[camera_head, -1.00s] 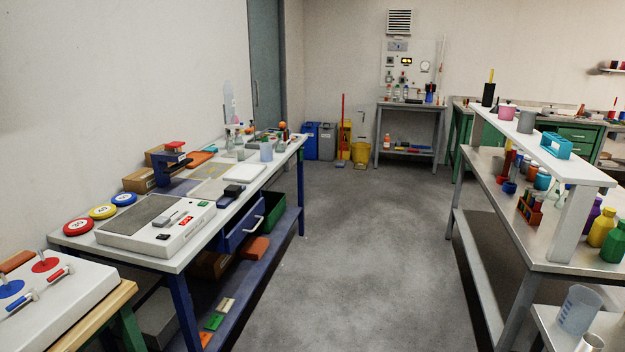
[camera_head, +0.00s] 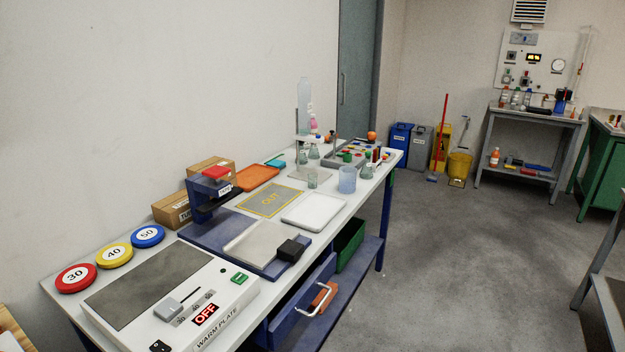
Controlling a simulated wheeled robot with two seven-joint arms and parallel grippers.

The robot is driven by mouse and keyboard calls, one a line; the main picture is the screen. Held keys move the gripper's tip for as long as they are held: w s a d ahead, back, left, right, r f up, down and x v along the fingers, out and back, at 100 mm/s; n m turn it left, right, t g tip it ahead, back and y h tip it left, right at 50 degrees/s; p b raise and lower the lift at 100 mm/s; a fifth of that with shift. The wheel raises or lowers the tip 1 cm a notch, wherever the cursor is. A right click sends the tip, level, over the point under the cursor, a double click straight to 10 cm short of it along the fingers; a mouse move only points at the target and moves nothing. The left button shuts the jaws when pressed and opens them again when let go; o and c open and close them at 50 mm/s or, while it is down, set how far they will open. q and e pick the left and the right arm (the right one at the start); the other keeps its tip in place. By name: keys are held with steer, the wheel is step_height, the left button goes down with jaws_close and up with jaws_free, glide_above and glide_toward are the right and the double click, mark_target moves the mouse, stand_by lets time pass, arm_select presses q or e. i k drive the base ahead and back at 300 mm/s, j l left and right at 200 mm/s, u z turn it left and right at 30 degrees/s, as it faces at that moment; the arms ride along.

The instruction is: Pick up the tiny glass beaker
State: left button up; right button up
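A tiny clear glass beaker (camera_head: 312,178) stands upright on the left workbench (camera_head: 352,208), just beyond the yellow-framed OUT mat (camera_head: 270,200). A larger bluish beaker (camera_head: 347,180) stands to its right. Small glass flasks (camera_head: 313,152) stand behind it, near a retort stand. Neither of my grippers is in view.
A warm plate (camera_head: 165,290) marked OFF fills the bench's near end, with red, yellow and blue discs (camera_head: 114,254) beside it. A blue press (camera_head: 210,195), a white tray (camera_head: 314,210) and an orange tray (camera_head: 257,177) lie further along. An open drawer handle (camera_head: 318,310) juts out.

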mark_target(312, 177)
steer(key=i+l+u, duration=0.15)
steer(key=i+l, duration=0.2)
steer(key=i+l+u, duration=0.1)
steer(key=i+l, duration=0.2)
steer(key=l, duration=0.15)
steer(key=i+l+u, duration=0.15)
steer(key=i+l, duration=0.15)
steer(key=l, duration=0.15)
steer(key=i+l+u, duration=0.1)
steer(key=i+l, duration=0.2)
steer(key=l, duration=0.15)
